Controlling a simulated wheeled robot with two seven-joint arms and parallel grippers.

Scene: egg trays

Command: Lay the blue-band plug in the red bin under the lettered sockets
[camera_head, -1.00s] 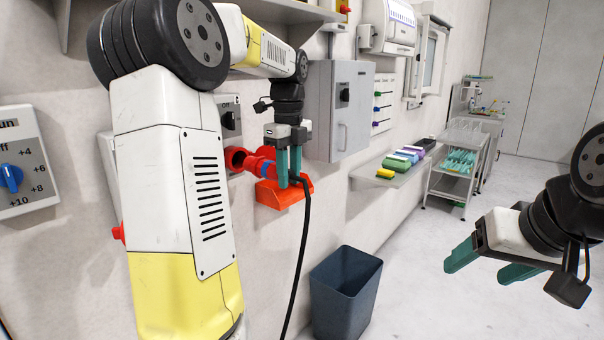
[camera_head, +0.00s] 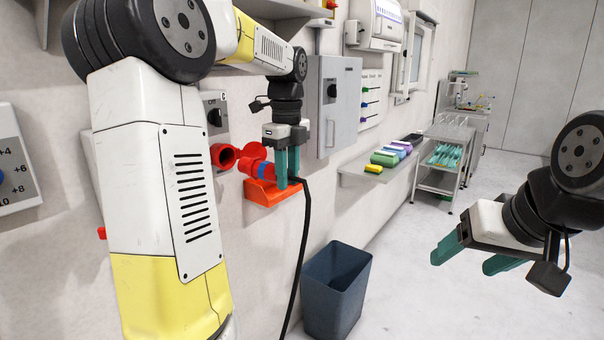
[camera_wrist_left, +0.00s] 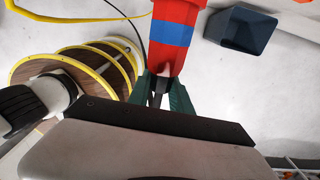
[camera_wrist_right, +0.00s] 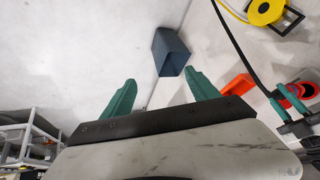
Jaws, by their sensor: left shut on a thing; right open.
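The red plug with a blue band (camera_head: 263,171) is in my left gripper (camera_head: 287,182), which is shut on it. A black cable hangs from the plug. The left wrist view shows its blue band (camera_wrist_left: 172,33) just beyond the fingers. A red socket (camera_head: 223,156) on the wall is left of the plug, apart from it. The open orange-red bin (camera_head: 262,194) is on the wall below the plug and gripper; the fingers hide part of it. It also shows in the right wrist view (camera_wrist_right: 238,88). My right gripper (camera_head: 470,255) is open and empty, far right.
A dark blue waste bin (camera_head: 336,290) stands on the floor below. A grey cabinet (camera_head: 335,105) is on the wall beside my left gripper. A shelf (camera_head: 372,174) with coloured blocks and a trolley (camera_head: 443,180) are farther back. Floor around my right gripper is clear.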

